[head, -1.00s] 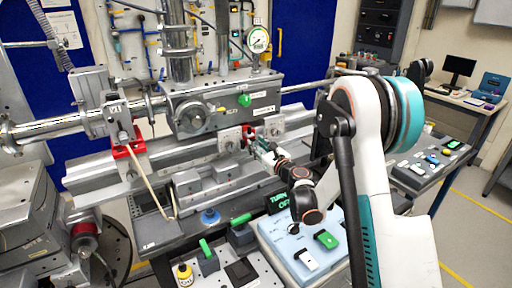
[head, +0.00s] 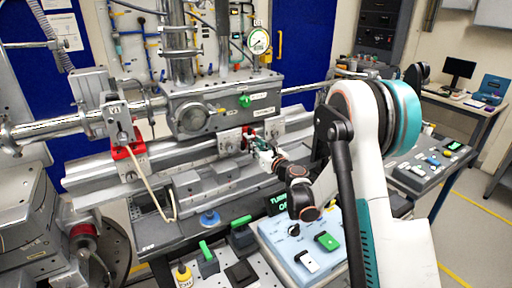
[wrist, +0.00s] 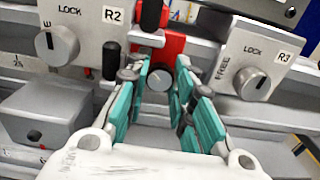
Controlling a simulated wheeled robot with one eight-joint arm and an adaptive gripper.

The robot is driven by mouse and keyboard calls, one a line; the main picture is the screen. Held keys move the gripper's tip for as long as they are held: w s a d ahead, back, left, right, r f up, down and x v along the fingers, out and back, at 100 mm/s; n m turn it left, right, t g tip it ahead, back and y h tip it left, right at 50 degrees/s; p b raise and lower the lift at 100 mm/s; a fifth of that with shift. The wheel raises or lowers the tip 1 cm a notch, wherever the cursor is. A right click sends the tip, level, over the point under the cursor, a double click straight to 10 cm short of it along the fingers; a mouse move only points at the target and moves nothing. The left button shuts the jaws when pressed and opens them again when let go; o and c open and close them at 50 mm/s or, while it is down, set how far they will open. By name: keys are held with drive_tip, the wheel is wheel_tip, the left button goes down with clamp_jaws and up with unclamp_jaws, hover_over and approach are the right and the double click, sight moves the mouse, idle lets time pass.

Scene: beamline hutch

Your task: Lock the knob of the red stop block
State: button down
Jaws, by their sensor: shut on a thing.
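The red stop block (wrist: 174,46) sits on the rail between the R2 and R3 blocks in the wrist view. Its small round grey knob (wrist: 158,79) faces me, with a light line across its face. My gripper (wrist: 162,84) has its teal fingers on the left and right of the knob and is shut on it. In the head view the red block (head: 247,131) is small and partly hidden by my gripper (head: 257,145). The lettering for the red block's knob is not readable.
Close on the left is the R2 block (wrist: 75,30) with its own knob; on the right is the R3 block (wrist: 251,58), marked LOCK and FREE. A grey block (wrist: 42,112) stands at lower left. Another red clamp (head: 127,150) with a hanging rod sits further left.

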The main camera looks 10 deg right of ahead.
drive_tip(key=shift+m, duration=0.9)
drive_tip(key=c, duration=1.7)
unclamp_jaws()
drive_tip(key=shift+o, duration=0.2)
drive_tip(key=v, duration=1.2)
